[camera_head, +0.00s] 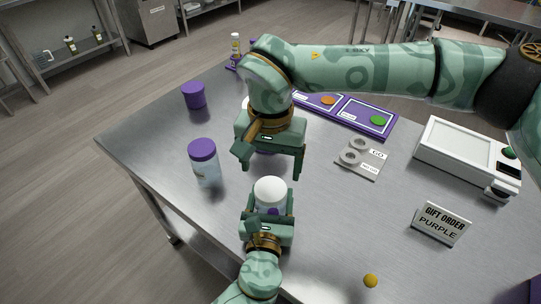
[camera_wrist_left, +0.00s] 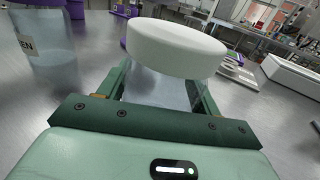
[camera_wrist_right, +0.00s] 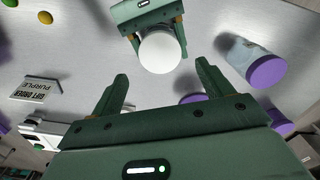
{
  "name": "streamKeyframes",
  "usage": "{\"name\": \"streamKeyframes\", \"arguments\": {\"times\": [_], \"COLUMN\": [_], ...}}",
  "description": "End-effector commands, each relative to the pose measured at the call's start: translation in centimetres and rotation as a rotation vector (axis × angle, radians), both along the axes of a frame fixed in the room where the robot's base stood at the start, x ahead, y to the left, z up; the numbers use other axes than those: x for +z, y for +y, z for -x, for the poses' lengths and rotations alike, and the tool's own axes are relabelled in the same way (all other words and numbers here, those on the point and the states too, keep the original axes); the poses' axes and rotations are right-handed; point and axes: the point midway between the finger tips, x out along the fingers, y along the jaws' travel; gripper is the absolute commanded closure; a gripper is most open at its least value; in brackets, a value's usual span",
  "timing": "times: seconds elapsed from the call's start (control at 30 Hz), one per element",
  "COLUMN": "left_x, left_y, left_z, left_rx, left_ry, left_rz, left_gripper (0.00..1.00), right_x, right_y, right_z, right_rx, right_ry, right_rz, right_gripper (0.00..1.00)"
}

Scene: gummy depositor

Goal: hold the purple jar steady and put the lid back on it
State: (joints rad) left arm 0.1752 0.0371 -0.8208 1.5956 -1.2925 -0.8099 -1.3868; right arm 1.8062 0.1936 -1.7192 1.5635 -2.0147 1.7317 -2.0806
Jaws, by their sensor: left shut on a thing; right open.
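My left gripper (camera_head: 268,217) is shut on a jar with a purple patch on its side (camera_head: 273,211), near the table's front. The white lid (camera_head: 270,190) sits on top of this jar; it also shows in the left wrist view (camera_wrist_left: 174,46) and the right wrist view (camera_wrist_right: 160,52). I cannot tell whether it is fully seated. My right gripper (camera_head: 271,167) is open and empty, above the table just behind the lid, its fingers pointing down. In the right wrist view its open fingers (camera_wrist_right: 163,82) stand apart, with the lid beyond them.
A clear jar with a purple lid (camera_head: 204,163) stands to the left. A purple tub (camera_head: 194,95) is behind it. A grey plate with two rings (camera_head: 361,158), a white scale-like box (camera_head: 466,151) and a "GIFT ORDER PURPLE" sign (camera_head: 441,223) are to the right.

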Motion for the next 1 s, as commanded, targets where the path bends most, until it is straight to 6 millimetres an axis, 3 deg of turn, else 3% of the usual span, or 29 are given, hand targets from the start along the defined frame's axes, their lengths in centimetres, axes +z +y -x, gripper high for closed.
{"name": "streamKeyframes", "arguments": {"times": [0.2,0.4,0.77,0.8,0.93,1.0], "left_x": [0.0,0.0,0.0,0.0,0.0,0.0], "left_y": [0.0,0.0,0.0,0.0,0.0,0.0], "left_z": [0.0,0.0,0.0,0.0,0.0,0.0], "left_rx": [0.0,0.0,0.0,0.0,0.0,0.0], "left_ry": [0.0,0.0,0.0,0.0,0.0,0.0], "left_rz": [0.0,0.0,0.0,0.0,0.0,0.0], "left_gripper": [1.0,1.0,1.0,1.0,1.0,1.0], "right_x": [-3.6,-5.7,-6.3,-6.3,-6.3,-6.3], "right_y": [0.0,0.0,0.0,0.0,0.0,0.0], "right_z": [0.1,0.0,0.0,0.0,0.0,0.0], "right_rx": [-0.001,-0.001,-0.001,-0.001,-0.001,-0.001], "right_ry": [0.003,0.002,0.0,0.0,0.0,0.0], "right_rz": [0.0,0.0,0.0,0.0,0.0,0.0], "right_gripper": [0.21,0.21,0.21,0.24,0.6,0.66]}}
